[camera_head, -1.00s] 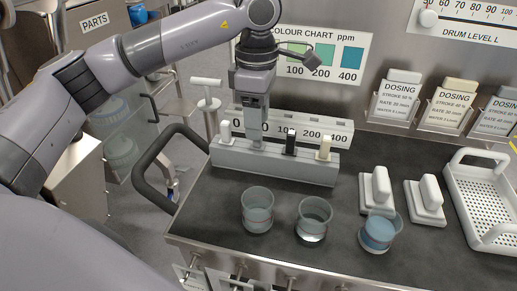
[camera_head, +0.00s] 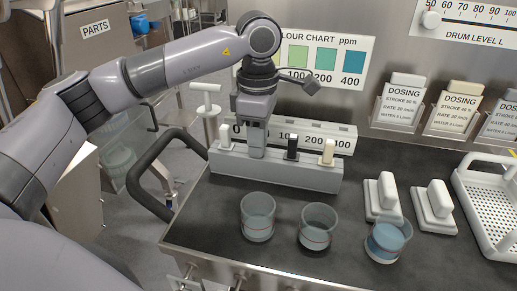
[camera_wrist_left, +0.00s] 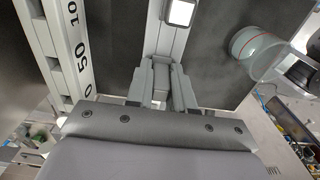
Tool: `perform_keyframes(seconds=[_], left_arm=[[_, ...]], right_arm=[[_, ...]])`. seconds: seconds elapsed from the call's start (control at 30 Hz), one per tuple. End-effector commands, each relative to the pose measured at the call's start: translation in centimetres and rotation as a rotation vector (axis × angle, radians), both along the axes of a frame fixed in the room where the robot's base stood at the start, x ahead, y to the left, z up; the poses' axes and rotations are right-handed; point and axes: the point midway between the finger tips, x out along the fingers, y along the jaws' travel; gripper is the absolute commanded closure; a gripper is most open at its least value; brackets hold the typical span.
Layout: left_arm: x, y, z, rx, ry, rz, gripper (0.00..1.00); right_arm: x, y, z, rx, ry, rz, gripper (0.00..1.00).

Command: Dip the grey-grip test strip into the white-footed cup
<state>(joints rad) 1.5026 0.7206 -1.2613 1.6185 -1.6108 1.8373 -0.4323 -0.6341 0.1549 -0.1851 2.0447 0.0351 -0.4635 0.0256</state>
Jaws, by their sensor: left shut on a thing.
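My left gripper (camera_head: 257,152) points down at the strip rack (camera_head: 275,175), in the slot between the white-grip and black-grip strips. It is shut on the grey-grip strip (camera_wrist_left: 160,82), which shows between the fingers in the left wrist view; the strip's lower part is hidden. Three clear cups stand on the dark bench in front of the rack: a left cup (camera_head: 257,217), a middle cup (camera_head: 318,227) and a right cup with blue liquid (camera_head: 388,241). I cannot clearly tell from the foot colours which is the white-footed one. My right gripper is not in view.
The rack also holds a white-grip strip (camera_head: 225,135), a black-grip strip (camera_head: 292,147) and a cream-grip strip (camera_head: 328,152). White blocks (camera_head: 434,206) and a perforated white tray (camera_head: 500,200) stand to the right. A dark handrail (camera_head: 150,165) borders the left side.

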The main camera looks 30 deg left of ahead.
Motion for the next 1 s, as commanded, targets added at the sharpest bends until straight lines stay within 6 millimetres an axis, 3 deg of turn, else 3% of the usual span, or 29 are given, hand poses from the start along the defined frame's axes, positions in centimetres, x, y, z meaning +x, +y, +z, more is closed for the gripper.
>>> perform_keyframes(seconds=[1.0], left_arm=[[0.0, 0.0, 3.1, 0.000, -0.001, 0.000, 1.00]], right_arm=[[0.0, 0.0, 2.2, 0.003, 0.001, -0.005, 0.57]])
